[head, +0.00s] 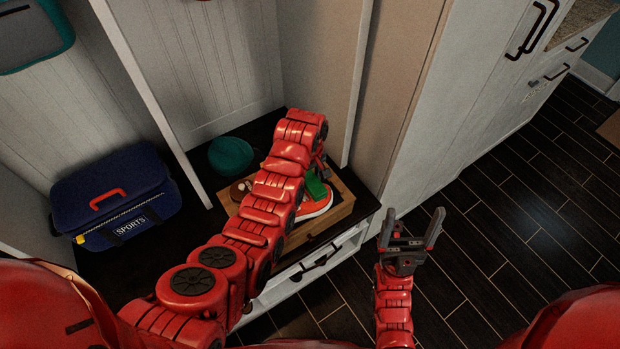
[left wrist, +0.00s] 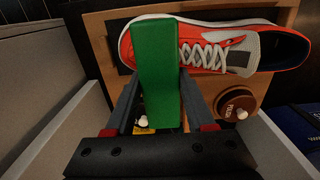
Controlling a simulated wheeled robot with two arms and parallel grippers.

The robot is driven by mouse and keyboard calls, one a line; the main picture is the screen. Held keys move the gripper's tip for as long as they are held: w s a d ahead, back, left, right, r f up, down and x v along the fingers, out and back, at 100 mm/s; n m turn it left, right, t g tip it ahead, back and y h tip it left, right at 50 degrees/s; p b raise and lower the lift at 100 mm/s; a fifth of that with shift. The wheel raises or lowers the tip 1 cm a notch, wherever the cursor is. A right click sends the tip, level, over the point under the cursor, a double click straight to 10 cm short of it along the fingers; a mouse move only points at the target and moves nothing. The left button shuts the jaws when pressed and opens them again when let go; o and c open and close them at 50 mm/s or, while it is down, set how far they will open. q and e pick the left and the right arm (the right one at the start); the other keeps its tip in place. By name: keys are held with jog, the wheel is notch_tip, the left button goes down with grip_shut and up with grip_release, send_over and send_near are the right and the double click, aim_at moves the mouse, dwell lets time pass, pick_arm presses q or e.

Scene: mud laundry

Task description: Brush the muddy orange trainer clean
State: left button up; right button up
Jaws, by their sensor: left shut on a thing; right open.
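The orange trainer (head: 319,206) with a white sole and pale laces lies on a wooden tray (head: 342,207) on the dark bench; it also shows across the top of the left wrist view (left wrist: 285,47). My left gripper (left wrist: 157,100) is shut on a green block-like brush (left wrist: 157,60), held over the toe end of the trainer. Whether it touches the shoe I cannot tell. In the head view the green brush (head: 317,188) is partly hidden by my left arm. My right gripper (head: 409,243) is open and empty, over the floor in front of the bench.
A brown round tin (left wrist: 236,105) sits beside the trainer. A teal round item (head: 231,156) and a blue sports bag (head: 116,196) are on the bench to the left. Upright panels bound the bench bay. The dark floor on the right is clear.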

aim_at(316, 187)
pick_arm(q)
jog(key=shift+s+d+r+p, duration=0.1)
jog(key=shift+s+d+p, duration=0.25)
jog(key=shift+s, duration=0.1)
jog(key=shift+s+d+p, duration=0.4)
jog(key=shift+s+d, duration=0.25)
jog(key=shift+s, duration=0.3)
jog(key=shift+w+a+f+b, duration=0.2)
jog(key=shift+w+a+b, duration=0.2)
jog(key=shift+b, duration=0.1)
jog(key=shift+w+a+r+b, duration=0.1)
jog(key=shift+w+a+b, duration=0.25)
jog(key=shift+w, duration=0.2)
jog(key=shift+w+a+r+b, duration=0.1)
jog(key=shift+w+a+b, duration=0.15)
jog(key=shift+w, duration=0.25)
